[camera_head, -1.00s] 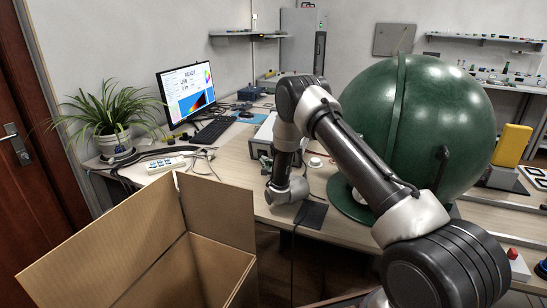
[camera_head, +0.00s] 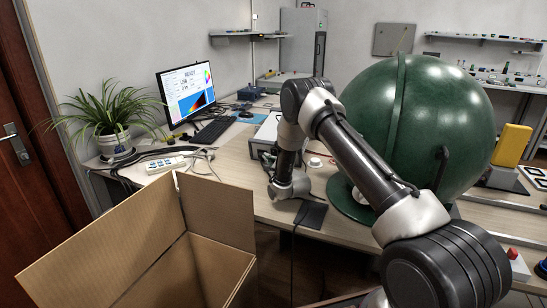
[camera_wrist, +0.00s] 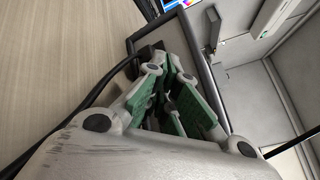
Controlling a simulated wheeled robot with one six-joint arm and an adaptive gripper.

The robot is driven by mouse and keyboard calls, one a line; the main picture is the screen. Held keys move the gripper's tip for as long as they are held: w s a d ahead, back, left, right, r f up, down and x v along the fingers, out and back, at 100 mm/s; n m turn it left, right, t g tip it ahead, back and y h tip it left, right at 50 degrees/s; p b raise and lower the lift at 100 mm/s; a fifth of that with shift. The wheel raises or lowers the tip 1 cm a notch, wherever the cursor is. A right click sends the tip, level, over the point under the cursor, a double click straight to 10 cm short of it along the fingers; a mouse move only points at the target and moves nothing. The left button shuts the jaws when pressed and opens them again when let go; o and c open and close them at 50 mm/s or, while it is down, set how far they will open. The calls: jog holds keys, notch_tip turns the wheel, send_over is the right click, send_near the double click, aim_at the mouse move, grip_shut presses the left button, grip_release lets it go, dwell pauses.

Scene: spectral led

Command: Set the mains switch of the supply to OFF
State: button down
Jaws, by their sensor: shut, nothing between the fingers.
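The supply appears to be the pale box (camera_head: 267,128) on the table, partly hidden behind my arm in the head view. Its mains switch cannot be made out in either view. My gripper (camera_wrist: 172,98) is shut and empty in the wrist view, with green pads on its fingers. The fingers point toward a dark-edged grey body (camera_wrist: 225,75), perhaps the supply, and hide part of its near edge. I cannot tell whether they touch it. In the head view the fingers are mostly hidden by my wrist.
A large green sphere (camera_head: 415,125) stands close to the right of my arm. A black cable (camera_wrist: 75,118) runs beside the gripper. A monitor (camera_head: 187,92), keyboard (camera_head: 211,131) and power strip (camera_head: 166,164) are to the left. An open cardboard box (camera_head: 120,245) stands in front.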

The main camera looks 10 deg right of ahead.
dwell(0.8)
jog(key=shift+w+d, duration=0.2)
jog(key=shift+w, duration=0.1)
jog(key=shift+w+d, duration=0.2)
jog(key=shift+w, duration=0.1)
dwell(0.5)
jog(key=shift+s+a, duration=0.1)
jog(key=shift+s, duration=0.05)
jog(key=shift+s+a, duration=0.3)
jog(key=shift+s, duration=0.2)
dwell(0.4)
jog(key=shift+s+a+f, duration=0.1)
jog(key=shift+s+a, duration=0.35)
jog(key=shift+s, duration=0.25)
jog(key=shift+s+a+r, duration=0.1)
jog(key=shift+s+a, duration=0.35)
jog(key=shift+s, duration=0.25)
jog(key=shift+s+a+f, duration=0.1)
jog(key=shift+s+a, duration=0.35)
jog(key=shift+s, duration=0.25)
